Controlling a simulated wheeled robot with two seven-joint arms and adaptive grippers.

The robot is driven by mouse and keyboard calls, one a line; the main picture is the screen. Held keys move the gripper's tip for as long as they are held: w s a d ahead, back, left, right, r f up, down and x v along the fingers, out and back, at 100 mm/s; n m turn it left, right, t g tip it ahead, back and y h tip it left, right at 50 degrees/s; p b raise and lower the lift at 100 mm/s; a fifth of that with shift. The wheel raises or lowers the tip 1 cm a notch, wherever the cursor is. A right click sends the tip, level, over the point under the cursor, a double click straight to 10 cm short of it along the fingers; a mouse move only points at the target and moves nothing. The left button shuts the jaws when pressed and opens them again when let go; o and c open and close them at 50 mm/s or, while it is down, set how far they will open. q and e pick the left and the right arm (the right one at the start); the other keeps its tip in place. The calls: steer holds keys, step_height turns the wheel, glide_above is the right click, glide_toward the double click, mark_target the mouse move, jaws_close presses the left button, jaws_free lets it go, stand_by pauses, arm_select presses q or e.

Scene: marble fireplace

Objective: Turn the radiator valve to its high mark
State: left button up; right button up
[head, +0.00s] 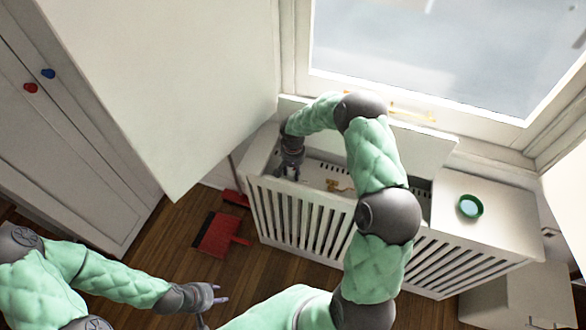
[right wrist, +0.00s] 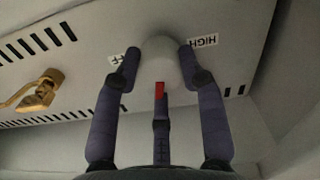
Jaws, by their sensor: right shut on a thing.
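The radiator valve is a pale round knob (right wrist: 160,58) with a red pointer mark (right wrist: 159,91) on its near side, seen in the right wrist view. A label reading HIGH (right wrist: 203,41) is to its right, and a partly covered label ending in F (right wrist: 115,60) is to its left. The red mark lines up with neither label. My right gripper (head: 288,174) reaches into the open top of the radiator cover; its fingers are shut around the knob. In the head view the knob is hidden. My left gripper (head: 219,293) is low at the left, its fingers apart and empty.
The white slatted radiator cover (head: 460,250) stands under the window, with a green-rimmed round dish (head: 470,206) on its right top. A brass fitting (right wrist: 38,92) is left of the knob. A red dustpan (head: 215,235) lies on the floor. A large white panel (head: 165,80) borders the left.

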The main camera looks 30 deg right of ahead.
steer(key=n+p, duration=0.1)
steer(key=n, duration=0.1)
steer(key=n+p, duration=0.1)
steer(key=n, duration=0.2)
steer(key=shift+w+r+n, duration=0.15)
steer(key=shift+w+n, duration=0.05)
steer(key=shift+n, duration=0.1)
steer(key=n+p, duration=0.1)
steer(key=n, duration=0.4)
steer(key=shift+p, duration=0.4)
steer(key=n+p, duration=0.1)
steer(key=n, duration=0.4)
steer(key=shift+n+p, duration=0.4)
steer(key=n+p, duration=0.1)
steer(key=n, duration=0.3)
steer(key=shift+n, duration=0.4)
steer(key=shift+a+n, duration=0.1)
steer(key=shift+n, duration=0.2)
steer(key=o, duration=1.1)
steer(key=shift+s, duration=0.1)
steer(key=shift+o, duration=0.2)
